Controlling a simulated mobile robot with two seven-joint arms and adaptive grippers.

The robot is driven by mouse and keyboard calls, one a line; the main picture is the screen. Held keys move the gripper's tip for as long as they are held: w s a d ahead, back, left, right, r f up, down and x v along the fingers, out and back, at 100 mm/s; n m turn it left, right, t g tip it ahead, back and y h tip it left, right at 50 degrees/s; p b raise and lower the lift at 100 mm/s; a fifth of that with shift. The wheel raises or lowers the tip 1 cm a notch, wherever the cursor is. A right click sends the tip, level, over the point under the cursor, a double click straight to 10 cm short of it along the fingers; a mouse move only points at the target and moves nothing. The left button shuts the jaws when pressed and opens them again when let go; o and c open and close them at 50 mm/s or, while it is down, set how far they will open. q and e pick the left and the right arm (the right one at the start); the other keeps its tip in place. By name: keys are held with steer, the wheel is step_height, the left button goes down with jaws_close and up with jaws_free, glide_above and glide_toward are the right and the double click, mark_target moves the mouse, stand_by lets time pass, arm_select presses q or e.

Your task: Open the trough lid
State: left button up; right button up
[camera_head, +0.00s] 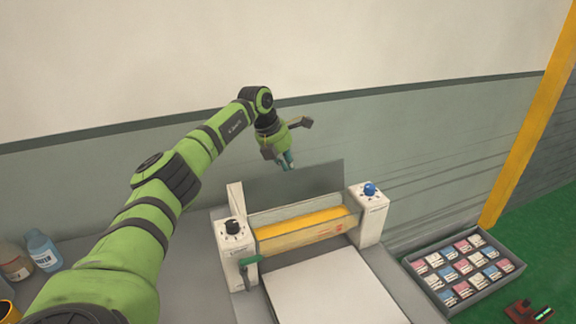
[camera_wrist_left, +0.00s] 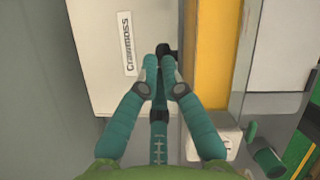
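The press-like machine has a yellow roller (camera_head: 305,225) lying in an uncovered trough (camera_head: 310,238) between two white end posts. A grey panel, which looks like the raised trough lid (camera_head: 310,182), stands up behind the roller. My left gripper (camera_head: 288,166) is at the panel's top edge. In the left wrist view, my left gripper's teal fingers (camera_wrist_left: 160,66) are close together on a small black handle (camera_wrist_left: 162,48). It lies against a white labelled surface (camera_wrist_left: 110,30). The fingers partly hide the handle. My right gripper is in neither view.
The left post has a black knob (camera_head: 232,227) and a green handle (camera_head: 251,260); the right has a blue knob (camera_head: 370,189). A white plate (camera_head: 330,290) lies in front. A tray (camera_head: 412,273) of small packets is at right, bottles (camera_head: 42,252) at left.

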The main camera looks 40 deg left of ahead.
mark_target(295, 184)
arm_select(q)
steer(key=shift+o, duration=1.4)
steer(key=shift+s+d+f+g, duration=0.15)
steer(key=shift+f, duration=0.45)
steer(key=shift+s+d+f+g, duration=0.15)
steer(key=shift+f, duration=0.4)
steer(key=shift+w+d, duration=0.2)
steer(key=shift+w, duration=0.1)
steer(key=shift+w+f, duration=0.2)
steer(key=shift+w, duration=0.15)
steer(key=shift+a, duration=0.1)
steer(key=shift+s, duration=0.1)
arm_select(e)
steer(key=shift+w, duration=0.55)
